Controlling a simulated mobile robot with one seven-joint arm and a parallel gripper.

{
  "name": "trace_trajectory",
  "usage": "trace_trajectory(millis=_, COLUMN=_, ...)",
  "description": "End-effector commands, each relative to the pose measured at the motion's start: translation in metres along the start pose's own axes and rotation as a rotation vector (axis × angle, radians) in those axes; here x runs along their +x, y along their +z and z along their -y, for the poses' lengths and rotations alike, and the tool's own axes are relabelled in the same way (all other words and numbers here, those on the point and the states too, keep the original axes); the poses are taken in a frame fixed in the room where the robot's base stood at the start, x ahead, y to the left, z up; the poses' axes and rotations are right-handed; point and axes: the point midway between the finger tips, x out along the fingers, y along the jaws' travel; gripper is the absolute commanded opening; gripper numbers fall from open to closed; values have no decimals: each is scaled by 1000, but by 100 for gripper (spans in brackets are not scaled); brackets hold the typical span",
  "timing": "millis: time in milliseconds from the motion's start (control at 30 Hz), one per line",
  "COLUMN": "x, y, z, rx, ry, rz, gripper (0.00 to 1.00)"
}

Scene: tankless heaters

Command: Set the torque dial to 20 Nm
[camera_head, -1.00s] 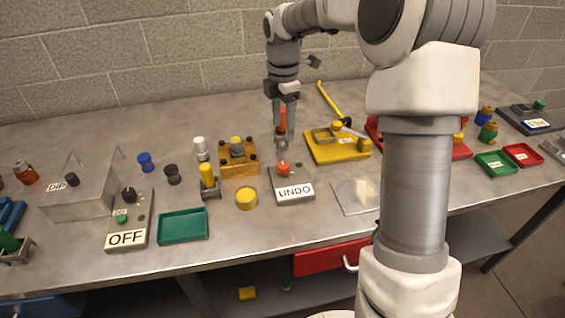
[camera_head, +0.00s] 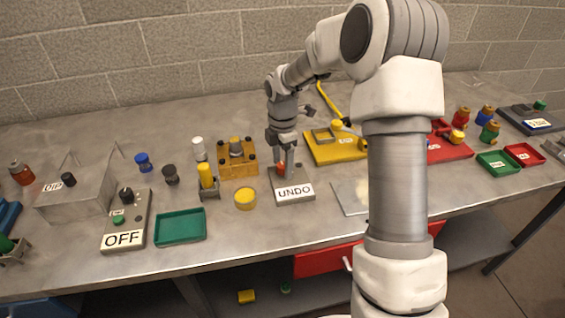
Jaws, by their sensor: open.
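No dial with a readable Nm scale shows. A black round knob (camera_head: 126,195) sits on the grey control box labelled OFF (camera_head: 122,239), at the left of the bench; any marks around it are too small to read. My gripper (camera_head: 281,172) is low over the grey box labelled UNDO (camera_head: 295,192), well to the right of the knob. Its fingers are open around or just above the red button (camera_head: 282,168) on that box, and partly hide it. I cannot tell whether they touch the button.
A green tray (camera_head: 180,227), a yellow round container (camera_head: 245,198) and a brown fixture (camera_head: 238,158) stand left of the UNDO box. A yellow base (camera_head: 335,148) is behind right. A clear flat plate (camera_head: 350,197) lies right. A grey housing (camera_head: 75,195) stands left of the OFF box.

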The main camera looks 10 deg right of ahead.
Motion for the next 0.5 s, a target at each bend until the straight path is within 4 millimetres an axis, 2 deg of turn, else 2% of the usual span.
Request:
trace_trajectory(millis=67, x=0, y=0, z=0, rx=0, ry=0, rz=0, gripper=69)
trace_trajectory(millis=433, x=-1, y=0, z=0, rx=0, ry=0, rz=0, gripper=3)
trace_trajectory(millis=500, x=-1, y=0, z=0, rx=0, ry=0, rz=0, gripper=0)
